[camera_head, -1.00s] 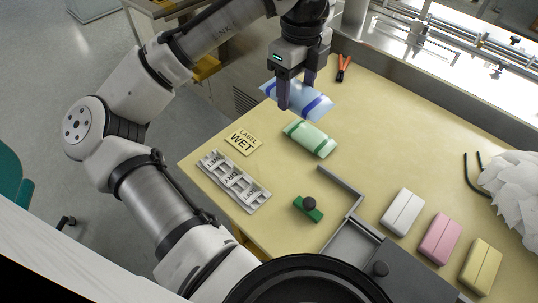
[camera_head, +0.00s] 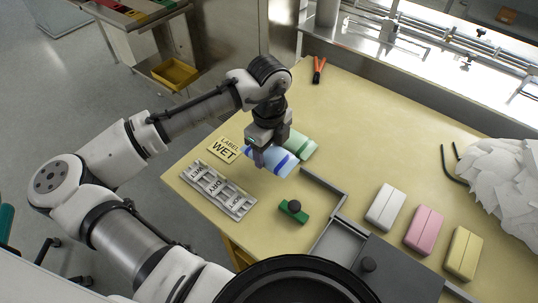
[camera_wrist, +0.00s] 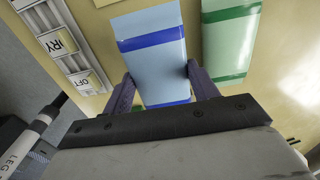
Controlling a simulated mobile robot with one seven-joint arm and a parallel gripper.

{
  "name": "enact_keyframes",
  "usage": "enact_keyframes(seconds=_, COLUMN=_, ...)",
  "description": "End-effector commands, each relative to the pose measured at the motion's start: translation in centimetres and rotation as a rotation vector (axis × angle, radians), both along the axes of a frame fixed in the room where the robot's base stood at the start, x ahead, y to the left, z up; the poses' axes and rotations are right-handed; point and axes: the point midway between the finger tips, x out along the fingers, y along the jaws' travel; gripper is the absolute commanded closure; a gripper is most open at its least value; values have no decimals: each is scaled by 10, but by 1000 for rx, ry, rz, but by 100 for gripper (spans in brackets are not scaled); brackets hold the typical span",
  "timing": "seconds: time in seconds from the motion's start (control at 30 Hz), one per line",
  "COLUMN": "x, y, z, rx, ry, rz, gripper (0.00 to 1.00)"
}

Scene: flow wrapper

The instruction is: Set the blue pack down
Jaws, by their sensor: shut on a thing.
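The blue pack (camera_head: 284,167) is a light blue pouch with darker blue bands. My gripper (camera_head: 266,164) is shut on it, a finger on each side in the wrist view, where the pack (camera_wrist: 152,60) stretches up from between the fingers. The pack is beside the green-banded pack (camera_head: 300,145), on its near side in the head view. The green pack (camera_wrist: 230,40) lies to the right in the wrist view, with a narrow gap between them. I cannot tell whether the blue pack touches the table (camera_head: 374,132).
A "LABEL WET" card (camera_head: 223,150) and a grey holder with WET and DRY tiles (camera_head: 217,191) lie to the left. A green block with a black knob (camera_head: 293,210) and a grey angled rail (camera_head: 326,190) are nearer. White, pink and yellow packs stand at right.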

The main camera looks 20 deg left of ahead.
Motion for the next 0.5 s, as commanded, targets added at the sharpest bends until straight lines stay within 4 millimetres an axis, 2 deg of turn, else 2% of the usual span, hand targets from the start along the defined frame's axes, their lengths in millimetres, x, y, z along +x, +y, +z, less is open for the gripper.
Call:
enact_keyframes(seconds=0.2, x=-1, y=0, z=-29, rx=-1, ry=3, rz=0, gripper=62)
enact_keyframes(seconds=0.5, x=0, y=0, z=-32, rx=-1, ry=0, rz=0, gripper=62)
